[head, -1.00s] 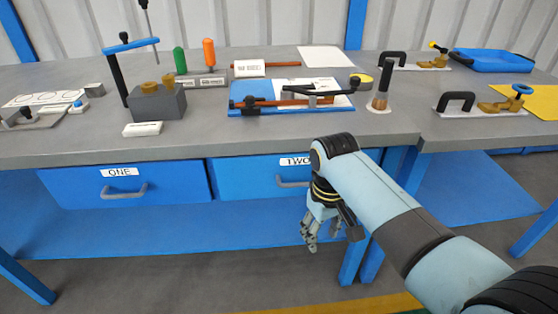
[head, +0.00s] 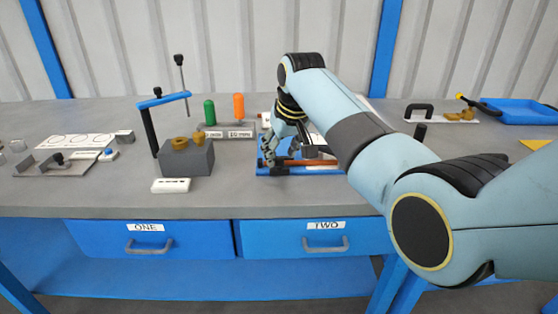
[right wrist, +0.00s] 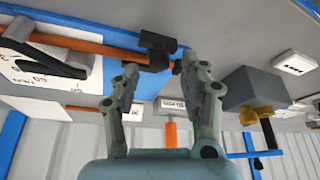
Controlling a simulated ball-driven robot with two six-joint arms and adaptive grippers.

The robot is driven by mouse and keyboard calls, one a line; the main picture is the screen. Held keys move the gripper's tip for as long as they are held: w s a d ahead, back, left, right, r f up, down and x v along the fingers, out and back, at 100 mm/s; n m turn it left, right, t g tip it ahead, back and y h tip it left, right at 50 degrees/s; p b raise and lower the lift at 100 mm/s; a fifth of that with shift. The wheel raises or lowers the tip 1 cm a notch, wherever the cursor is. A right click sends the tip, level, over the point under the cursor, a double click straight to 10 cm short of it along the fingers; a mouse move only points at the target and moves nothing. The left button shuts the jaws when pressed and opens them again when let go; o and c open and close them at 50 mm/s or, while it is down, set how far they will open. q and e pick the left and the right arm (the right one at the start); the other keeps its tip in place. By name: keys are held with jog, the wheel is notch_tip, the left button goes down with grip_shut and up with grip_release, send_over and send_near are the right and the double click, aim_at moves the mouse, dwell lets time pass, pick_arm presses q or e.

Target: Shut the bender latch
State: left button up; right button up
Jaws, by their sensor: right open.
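The bender lies on the bench as a blue base plate (head: 262,171) with a copper-coloured rod (head: 318,162) along it; my right arm hides much of it in the head view. My right gripper (head: 269,156) is open at the bender's left end, fingers pointing down. In the right wrist view, a black latch-like block (right wrist: 158,43) sits at the rod's end (right wrist: 90,42), beyond and between the open fingertips. I cannot tell whether the fingers touch it. A black lever (right wrist: 48,60) lies along the rod. My left gripper is not in view.
A grey block (head: 186,162) with brass parts and a blue-handled lever (head: 163,99) stands left of the gripper. Green (head: 209,112) and orange (head: 239,106) handles stand behind. A white label block (head: 170,185) lies in front. Bare bench lies before the bender.

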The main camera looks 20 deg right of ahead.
aim_at(279, 158)
jog(key=shift+x, duration=1.55)
grip_shut()
